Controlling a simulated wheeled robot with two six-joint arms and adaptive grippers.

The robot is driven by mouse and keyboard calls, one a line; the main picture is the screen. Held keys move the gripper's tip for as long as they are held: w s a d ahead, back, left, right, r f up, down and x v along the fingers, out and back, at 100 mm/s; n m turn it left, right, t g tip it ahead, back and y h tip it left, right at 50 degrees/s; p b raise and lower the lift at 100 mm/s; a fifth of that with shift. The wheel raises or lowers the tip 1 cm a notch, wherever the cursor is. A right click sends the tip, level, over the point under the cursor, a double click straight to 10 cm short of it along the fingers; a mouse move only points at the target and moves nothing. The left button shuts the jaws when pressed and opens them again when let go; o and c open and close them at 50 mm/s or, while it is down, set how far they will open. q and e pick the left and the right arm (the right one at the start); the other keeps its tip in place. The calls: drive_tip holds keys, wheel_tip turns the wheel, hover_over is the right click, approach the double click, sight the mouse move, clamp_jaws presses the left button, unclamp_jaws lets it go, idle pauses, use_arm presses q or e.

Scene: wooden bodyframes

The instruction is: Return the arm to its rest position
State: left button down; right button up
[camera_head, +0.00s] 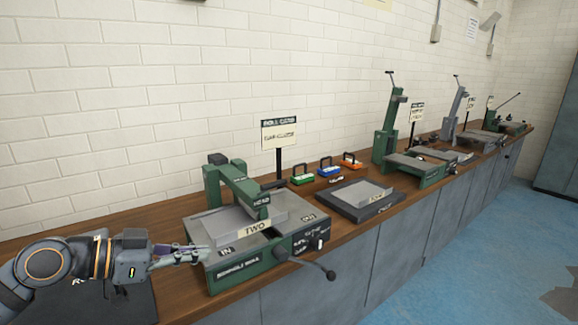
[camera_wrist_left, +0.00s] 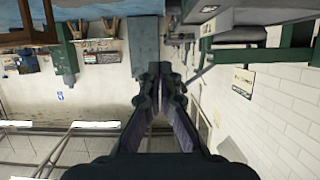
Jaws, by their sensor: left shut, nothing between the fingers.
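My left arm comes in from the lower left in the head view. Its gripper (camera_head: 182,256) is shut and empty, held level just left of the green machine (camera_head: 240,262) marked IN and TWO, above the bench. In the left wrist view the fingers of the gripper (camera_wrist_left: 160,72) meet at their tips with nothing between them. That view looks upside down along the room. I cannot tell whether the fingertips touch the machine. My right gripper does not show.
The wooden bench (camera_head: 345,230) runs along a white brick wall. Behind the machine stand a sign (camera_head: 279,132), green, blue and orange handled blocks (camera_head: 328,168), a dark tray (camera_head: 358,201) and more green machines (camera_head: 415,168). A crank handle (camera_head: 310,264) juts over the front edge. The blue floor is clear.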

use_arm(q)
drive_tip(key=s+d+f+n+g+y, duration=0.1)
drive_tip(key=s+f+n+y, duration=0.2)
drive_tip(key=f, duration=0.9)
drive_tip(key=s+f+n+y, duration=0.1)
drive_tip(key=s+f+y, duration=0.25)
drive_tip(key=f, duration=0.85)
drive_tip(key=s+a+f+n+g+y, duration=0.3)
drive_tip(key=s+a+f+n+y, duration=0.25)
drive_tip(key=s+f, duration=0.5)
drive_tip(key=s+a+f+n+g, duration=0.1)
drive_tip(key=s+a+f, duration=0.1)
drive_tip(key=f, duration=1)
drive_tip(key=s+a+f+g, duration=0.1)
drive_tip(key=s+a+f, duration=0.15)
drive_tip(key=f, duration=1.05)
drive_tip(key=s+f, duration=1.3)
drive_tip(key=s+r+p, duration=0.2)
drive_tip(key=r+p, duration=0.4)
drive_tip(key=p, duration=0.2)
drive_tip(key=s+r+p, duration=0.3)
drive_tip(key=r+p, duration=0.4)
drive_tip(key=p, duration=0.1)
drive_tip(key=shift+s+a+g, duration=0.3)
drive_tip(key=shift+a, duration=0.1)
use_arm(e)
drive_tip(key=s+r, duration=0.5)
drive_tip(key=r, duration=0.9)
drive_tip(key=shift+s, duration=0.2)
